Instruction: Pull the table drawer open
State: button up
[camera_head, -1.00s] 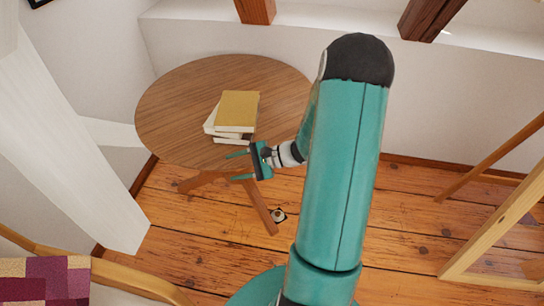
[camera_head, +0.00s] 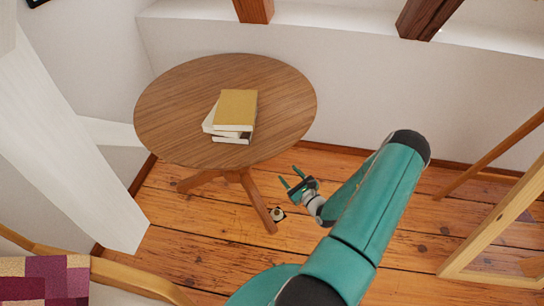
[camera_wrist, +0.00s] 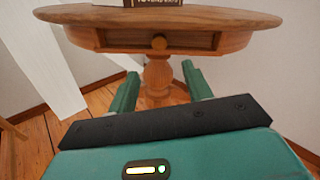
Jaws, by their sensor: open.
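The round wooden table (camera_head: 285,105) stands at the upper left in the head view, on a central post with splayed legs. In the head view the tabletop hides the drawer. My gripper (camera_head: 289,177) is off the table's lower right edge, empty. In the wrist view its two green fingers (camera_wrist: 160,85) are apart, below and either side of the knob, not touching it.
Several stacked books (camera_head: 236,108) lie on the tabletop. A white slanted post (camera_head: 70,140) stands left of the table. A small round object (camera_head: 277,214) is on the floor by a table leg. A wooden frame (camera_head: 490,240) stands at the right. Floor between is clear.

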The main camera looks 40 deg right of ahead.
jog(key=w, duration=0.4)
jog(key=w+d, duration=0.1)
jog(key=w, duration=0.7)
jog(key=shift+w+d, duration=0.15)
jog(key=shift+d, duration=0.15)
grip_shut()
